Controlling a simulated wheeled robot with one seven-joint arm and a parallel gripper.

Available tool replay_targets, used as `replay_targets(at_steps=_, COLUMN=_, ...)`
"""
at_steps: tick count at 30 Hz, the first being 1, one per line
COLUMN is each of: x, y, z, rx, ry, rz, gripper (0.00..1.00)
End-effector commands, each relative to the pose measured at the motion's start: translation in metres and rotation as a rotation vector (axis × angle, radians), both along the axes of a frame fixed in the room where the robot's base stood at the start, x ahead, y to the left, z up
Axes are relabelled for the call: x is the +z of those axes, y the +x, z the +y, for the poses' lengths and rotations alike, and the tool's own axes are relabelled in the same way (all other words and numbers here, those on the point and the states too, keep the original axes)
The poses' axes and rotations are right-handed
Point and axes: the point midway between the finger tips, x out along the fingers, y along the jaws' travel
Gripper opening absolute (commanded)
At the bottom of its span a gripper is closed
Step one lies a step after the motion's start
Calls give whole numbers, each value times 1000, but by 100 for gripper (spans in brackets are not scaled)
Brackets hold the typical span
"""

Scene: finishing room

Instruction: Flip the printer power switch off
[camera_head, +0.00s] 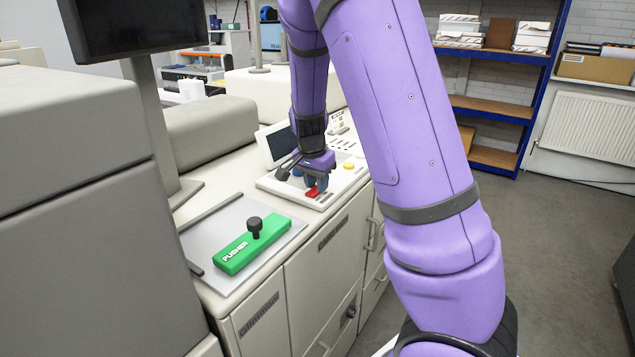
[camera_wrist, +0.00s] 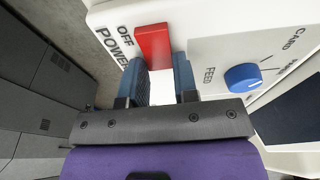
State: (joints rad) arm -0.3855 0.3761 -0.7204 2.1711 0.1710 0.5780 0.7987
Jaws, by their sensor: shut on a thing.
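The red power switch (camera_wrist: 153,45) sits on a white control panel (camera_wrist: 205,25) in the wrist view, beside the printed words OFF and POWER. It also shows as a small red piece (camera_head: 312,192) on the panel in the head view. My gripper (camera_wrist: 160,65) has its two blue-grey fingers on either side of the switch's near end, shut on it. In the head view my gripper (camera_head: 316,185) points down at the panel and hides part of the switch. The switch's near end is partly hidden by the fingers.
A blue FEED knob (camera_wrist: 242,77) stands close to the right of the fingers. A yellow button (camera_head: 349,165) and a small screen (camera_head: 279,145) are nearby. A green PUSHER block (camera_head: 252,245) with a black knob lies nearer. Open floor (camera_head: 560,230) lies to the right.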

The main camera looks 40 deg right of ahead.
Motion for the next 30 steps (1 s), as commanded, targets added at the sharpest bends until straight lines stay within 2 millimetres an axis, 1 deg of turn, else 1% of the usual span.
replay_targets(at_steps=6, x=0, y=-1, z=2, rx=1, ry=-60, rz=-22, gripper=4)
replay_targets(at_steps=17, x=0, y=-1, z=2, rx=0, ry=-68, rz=-26, gripper=4)
replay_targets(at_steps=18, x=0, y=-1, z=2, rx=0, ry=-68, rz=-26, gripper=32)
replay_targets(at_steps=21, x=1, y=-1, z=2, rx=0, ry=-68, rz=-26, gripper=53)
replay_targets(at_steps=30, x=2, y=-1, z=2, rx=1, ry=-68, rz=-28, gripper=53)
